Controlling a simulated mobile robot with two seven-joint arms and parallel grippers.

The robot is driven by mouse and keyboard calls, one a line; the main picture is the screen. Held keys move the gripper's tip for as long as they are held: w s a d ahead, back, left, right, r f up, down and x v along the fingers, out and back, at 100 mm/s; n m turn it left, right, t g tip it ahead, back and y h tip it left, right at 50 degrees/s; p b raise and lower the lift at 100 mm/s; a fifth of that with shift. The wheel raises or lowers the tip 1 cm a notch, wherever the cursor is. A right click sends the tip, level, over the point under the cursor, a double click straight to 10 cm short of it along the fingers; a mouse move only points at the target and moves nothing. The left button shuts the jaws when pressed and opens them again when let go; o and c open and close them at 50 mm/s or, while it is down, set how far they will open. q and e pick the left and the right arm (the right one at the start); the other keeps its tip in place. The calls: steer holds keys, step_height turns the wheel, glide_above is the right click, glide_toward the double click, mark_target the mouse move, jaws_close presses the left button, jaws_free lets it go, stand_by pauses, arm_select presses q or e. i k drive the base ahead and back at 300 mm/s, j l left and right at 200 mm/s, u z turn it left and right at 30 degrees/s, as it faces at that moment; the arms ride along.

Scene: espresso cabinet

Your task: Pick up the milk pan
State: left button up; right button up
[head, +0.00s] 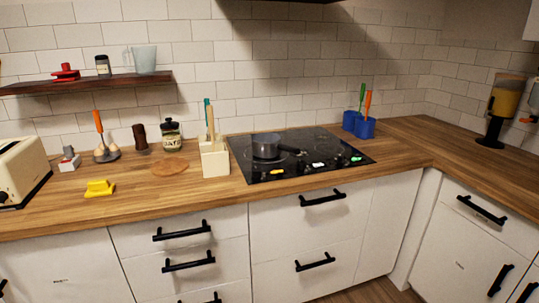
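The milk pan (266,146) is a small dark grey pan standing upright on the black cooktop (325,144), toward its left rear. Its black handle (290,150) points to the right and slightly toward me. The pan's inside is hard to make out. Neither of my grippers shows in the head view.
A cream utensil block (215,163) stands left of the cooktop. Blue holders (364,128) with utensils stand behind its right corner. A round wooden board (170,166), a yellow item (99,188) and a toaster (20,170) are further left. The counter's right side (430,138) is mostly clear.

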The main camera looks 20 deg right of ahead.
mark_target(265, 146)
steer(key=i+l+u, duration=0.1)
steer(key=l, duration=0.25)
steer(key=i+l, duration=0.3)
steer(key=i+l+u, duration=0.15)
steer(key=l, duration=0.25)
steer(key=i+l+u, duration=0.1)
steer(key=l, duration=0.25)
steer(key=i+l, duration=0.25)
steer(key=l, duration=0.15)
steer(key=j+u, duration=0.05)
